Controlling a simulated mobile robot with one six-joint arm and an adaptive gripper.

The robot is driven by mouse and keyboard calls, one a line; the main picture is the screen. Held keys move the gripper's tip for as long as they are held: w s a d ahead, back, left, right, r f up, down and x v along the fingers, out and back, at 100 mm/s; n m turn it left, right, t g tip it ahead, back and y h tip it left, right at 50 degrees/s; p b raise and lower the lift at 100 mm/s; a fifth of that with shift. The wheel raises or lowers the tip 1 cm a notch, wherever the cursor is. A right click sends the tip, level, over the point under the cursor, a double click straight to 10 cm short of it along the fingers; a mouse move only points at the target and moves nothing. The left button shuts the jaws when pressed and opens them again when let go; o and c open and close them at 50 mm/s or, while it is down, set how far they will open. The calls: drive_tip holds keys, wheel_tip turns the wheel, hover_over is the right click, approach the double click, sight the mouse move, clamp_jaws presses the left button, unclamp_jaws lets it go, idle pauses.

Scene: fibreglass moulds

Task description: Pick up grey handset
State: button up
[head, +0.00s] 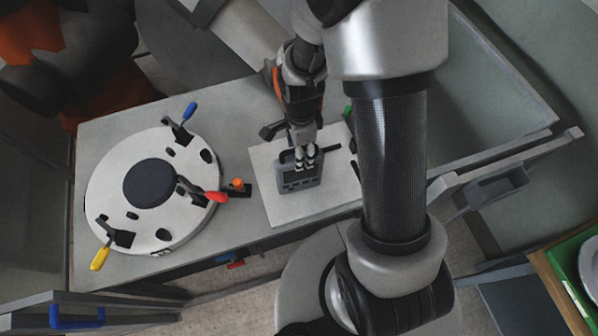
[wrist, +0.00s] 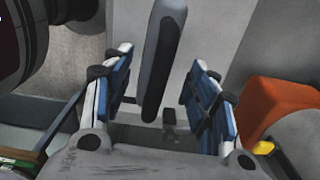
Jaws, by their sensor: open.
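The grey handset (head: 298,183) is on a white plate (head: 268,205) on the workbench. It has a dark face with small details and a frame at its top. My gripper (head: 306,160) is over its upper part, fingers pointing down, and covers some of it. In the wrist view my gripper (wrist: 162,62) is open, with blue pads on both sides of the handset (wrist: 160,55). The handset shows there as a long grey and dark edge between the pads. A gap shows on each side, so neither pad appears to touch it.
A round white mould (head: 108,185) with a dark centre disc and blue, red and yellow handled clamps stands left on the bench. A small orange-topped part (head: 238,184) lies between mould and plate. A grey open bin (head: 490,100) is at right. An orange object (wrist: 270,110) shows in the wrist view.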

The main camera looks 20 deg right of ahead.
drive_tip(key=f, duration=0.4)
drive_tip(key=shift+s+a+f+b, duration=0.2)
drive_tip(key=shift+a+f+b, duration=0.05)
drive_tip(key=shift+f+b, duration=0.15)
drive_tip(key=shift+c, duration=0.5)
clamp_jaws()
